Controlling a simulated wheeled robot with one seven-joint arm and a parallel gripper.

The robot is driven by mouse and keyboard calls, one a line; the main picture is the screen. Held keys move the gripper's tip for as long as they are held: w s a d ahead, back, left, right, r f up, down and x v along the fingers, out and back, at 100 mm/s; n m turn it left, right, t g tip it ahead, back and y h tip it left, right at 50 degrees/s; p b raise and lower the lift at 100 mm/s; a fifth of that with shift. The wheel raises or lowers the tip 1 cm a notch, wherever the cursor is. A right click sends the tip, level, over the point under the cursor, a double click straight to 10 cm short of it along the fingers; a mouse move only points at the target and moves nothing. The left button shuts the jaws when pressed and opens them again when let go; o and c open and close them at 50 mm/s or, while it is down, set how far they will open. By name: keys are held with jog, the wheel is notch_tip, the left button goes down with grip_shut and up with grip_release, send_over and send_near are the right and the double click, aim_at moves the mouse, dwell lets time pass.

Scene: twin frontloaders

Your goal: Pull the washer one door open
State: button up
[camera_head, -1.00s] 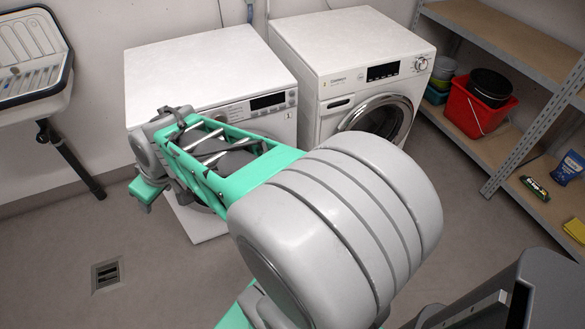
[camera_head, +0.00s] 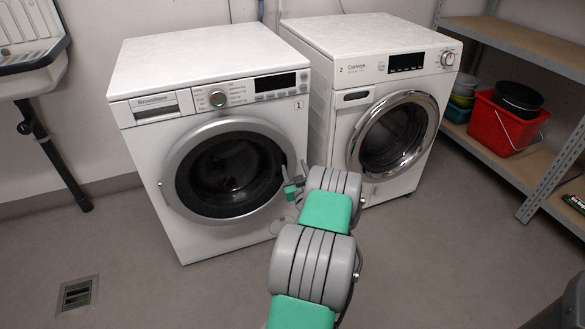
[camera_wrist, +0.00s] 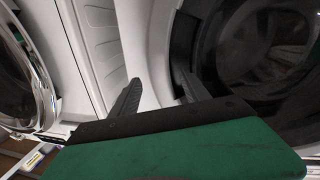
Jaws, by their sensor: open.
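Washer one (camera_head: 150,150) is the left white machine, with a small "1" mark at its upper right front. Its round door (camera_head: 180,200), a grey ring around dark glass, looks closed. My gripper (camera_head: 294,176) is at the right edge of this door, fingers apart and nothing held. In the wrist view my gripper (camera_wrist: 158,92) has one finger over the white front and the other by the dark recess at the door rim (camera_wrist: 185,45). I cannot tell whether that finger touches the rim.
A second white machine (camera_head: 345,105) with a chrome-ringed round door (camera_head: 432,105) stands close on the right. A metal shelf (camera_head: 520,180) with a red bucket (camera_head: 490,128) is farther right. A sink (camera_head: 30,75) is at left. The floor in front of washer one is clear, with a drain (camera_head: 77,294).

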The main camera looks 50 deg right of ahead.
jog(key=shift+x, duration=1.4)
jog(key=shift+c, duration=0.5)
grip_shut()
